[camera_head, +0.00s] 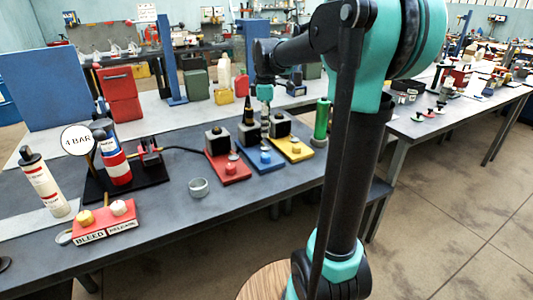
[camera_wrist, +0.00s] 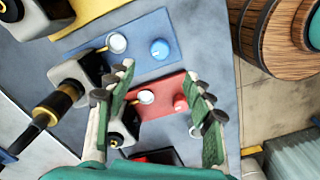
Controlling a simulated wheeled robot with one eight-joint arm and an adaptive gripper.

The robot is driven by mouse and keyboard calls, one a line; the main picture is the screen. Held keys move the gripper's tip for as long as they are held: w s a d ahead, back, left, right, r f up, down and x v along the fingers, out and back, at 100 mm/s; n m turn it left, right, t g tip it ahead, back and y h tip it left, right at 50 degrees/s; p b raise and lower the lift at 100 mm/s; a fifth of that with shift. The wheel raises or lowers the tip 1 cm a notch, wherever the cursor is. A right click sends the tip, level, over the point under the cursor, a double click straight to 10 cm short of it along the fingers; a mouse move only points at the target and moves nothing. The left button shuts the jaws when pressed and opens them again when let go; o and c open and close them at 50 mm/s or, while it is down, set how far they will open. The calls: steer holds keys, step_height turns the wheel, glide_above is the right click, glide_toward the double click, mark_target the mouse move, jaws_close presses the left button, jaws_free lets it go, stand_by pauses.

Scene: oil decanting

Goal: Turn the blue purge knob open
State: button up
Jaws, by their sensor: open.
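The blue purge knob (camera_wrist: 160,49) is a round knob on a blue plate (camera_wrist: 146,22) in the wrist view, beside a pale round cap (camera_wrist: 117,43) on a brass stem. In the head view the blue knob (camera_head: 265,156) sits at the front of its plate. My gripper (camera_wrist: 158,72) is open and empty. In the wrist view its fingers reach over the neighbouring red plate (camera_wrist: 160,84), and the blue knob shows just beyond the fingertips, not between them. In the head view my gripper (camera_head: 265,108) hangs above the row of plates; its fingers are hard to make out there.
A red plate (camera_head: 237,178) and a yellow plate (camera_head: 298,158) with grey blocks flank the blue one. A green cylinder (camera_head: 322,118) stands right of them. A glass dish (camera_head: 198,187) and a red bleed/release block (camera_head: 106,228) lie left. A wooden barrel (camera_wrist: 275,35) stands off the table edge.

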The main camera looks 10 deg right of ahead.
mark_target(266, 155)
step_height(266, 155, down, 11)
steer(key=shift+f, duration=0.15)
stand_by(0.4)
steer(key=c, duration=1.2)
